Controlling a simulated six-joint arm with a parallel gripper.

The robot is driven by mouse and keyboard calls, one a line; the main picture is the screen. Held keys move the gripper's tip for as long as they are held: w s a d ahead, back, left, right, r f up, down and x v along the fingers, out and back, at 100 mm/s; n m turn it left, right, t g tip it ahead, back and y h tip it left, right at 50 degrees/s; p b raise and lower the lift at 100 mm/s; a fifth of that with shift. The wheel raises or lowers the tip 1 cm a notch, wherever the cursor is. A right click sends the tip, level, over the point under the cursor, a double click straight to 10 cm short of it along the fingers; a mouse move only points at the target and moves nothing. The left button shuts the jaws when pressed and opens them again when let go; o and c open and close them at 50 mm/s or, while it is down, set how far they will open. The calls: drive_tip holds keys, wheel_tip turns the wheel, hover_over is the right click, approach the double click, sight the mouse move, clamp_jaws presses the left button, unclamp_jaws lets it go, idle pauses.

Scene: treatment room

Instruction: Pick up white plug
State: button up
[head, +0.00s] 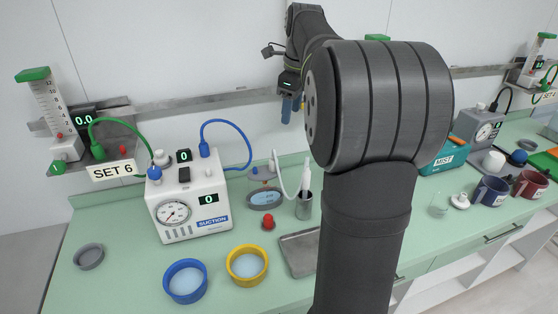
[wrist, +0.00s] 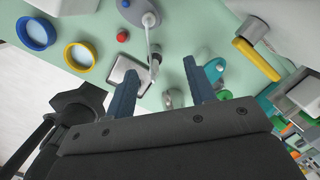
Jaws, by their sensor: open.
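A small white piece with a knob (head: 459,201), which looks like the white plug, lies on the green counter at the right, left of the dark blue mug. A white rounded piece (head: 494,161) stands farther back, so I cannot be sure which is the plug. I cannot make out either one clearly in the wrist view. My gripper (head: 291,106) hangs above the back of the counter, its blue fingers pointing down. In the wrist view my gripper (wrist: 160,65) is open, with nothing held between its fingers.
The suction unit (head: 190,205) stands at the left. A blue-rimmed bowl (head: 185,297), yellow-rimmed bowl (head: 230,279), metal tray (head: 296,262) and metal cup (head: 304,209) occupy the middle. A dark blue mug (head: 490,194) and red mug (head: 529,187) stand at the right.

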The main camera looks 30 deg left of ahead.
drive_tip(key=s+a, duration=0.2)
drive_tip(key=a, duration=0.2)
hover_over(274, 159)
drive_tip(key=shift+m+g, duration=0.3)
drive_tip(key=f, duration=1)
drive_tip(key=shift+s+f, duration=0.3)
drive_tip(key=shift+f, duration=0.1)
drive_tip(key=shift+w+a+f, duration=0.1)
drive_tip(key=shift+w+f, duration=0.1)
drive_tip(key=shift+f, duration=1.4)
drive_tip(key=shift+w+f, duration=0.15)
drive_tip(key=shift+f, duration=1.45)
drive_tip(key=c, duration=1)
drive_tip(key=shift+c, duration=0.2)
drive_tip(key=shift+r, duration=0.1)
